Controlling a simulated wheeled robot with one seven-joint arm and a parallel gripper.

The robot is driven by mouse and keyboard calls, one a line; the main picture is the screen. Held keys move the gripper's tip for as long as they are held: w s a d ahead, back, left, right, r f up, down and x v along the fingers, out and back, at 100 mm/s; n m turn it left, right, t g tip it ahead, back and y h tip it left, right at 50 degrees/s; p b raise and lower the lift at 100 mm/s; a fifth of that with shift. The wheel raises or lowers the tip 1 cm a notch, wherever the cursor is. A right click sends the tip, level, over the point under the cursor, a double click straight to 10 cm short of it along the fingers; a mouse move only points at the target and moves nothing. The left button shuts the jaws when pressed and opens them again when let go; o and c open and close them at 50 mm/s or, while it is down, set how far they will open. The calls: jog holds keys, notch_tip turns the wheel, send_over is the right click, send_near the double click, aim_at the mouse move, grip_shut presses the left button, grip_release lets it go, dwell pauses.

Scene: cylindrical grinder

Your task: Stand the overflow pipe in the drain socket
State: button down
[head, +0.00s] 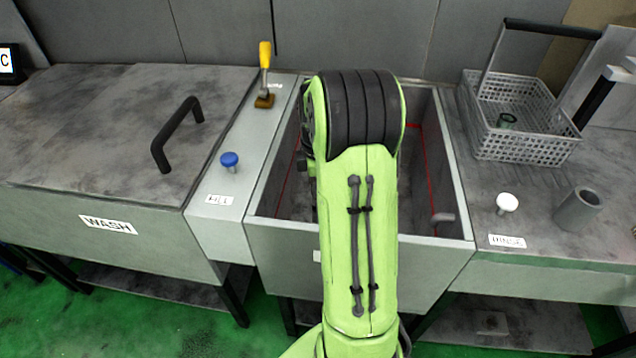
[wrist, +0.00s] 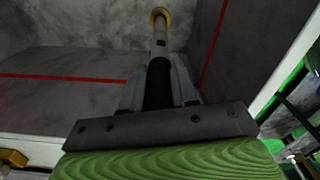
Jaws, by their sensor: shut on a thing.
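In the wrist view, my gripper (wrist: 158,88) is shut on the overflow pipe (wrist: 160,48), a slim grey tube with a black section between the fingers. The pipe points away from the gripper toward a brass-coloured ring (wrist: 160,16). I cannot tell whether this ring is the drain socket or part of the pipe, or whether the pipe is seated. In the head view, my arm reaches over the open middle tank (head: 455,220) and hides the gripper, the pipe and most of the tank floor.
The tank has grey walls with a red line (head: 429,170). On its left are a blue knob (head: 229,160), a yellow-handled lever (head: 265,70) and the closed wash lid (head: 90,110). On its right are a white knob (head: 507,202), a wire basket (head: 520,148) and a grey cylinder (head: 577,212).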

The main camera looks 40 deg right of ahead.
jog(key=shift+f+b, duration=0.6)
jog(key=shift+f, duration=0.3)
jog(key=shift+c, duration=1.5)
grip_release()
jog(key=shift+r, duration=0.1)
notch_tip(320, 180, up, 10)
jog(key=p, duration=0.9)
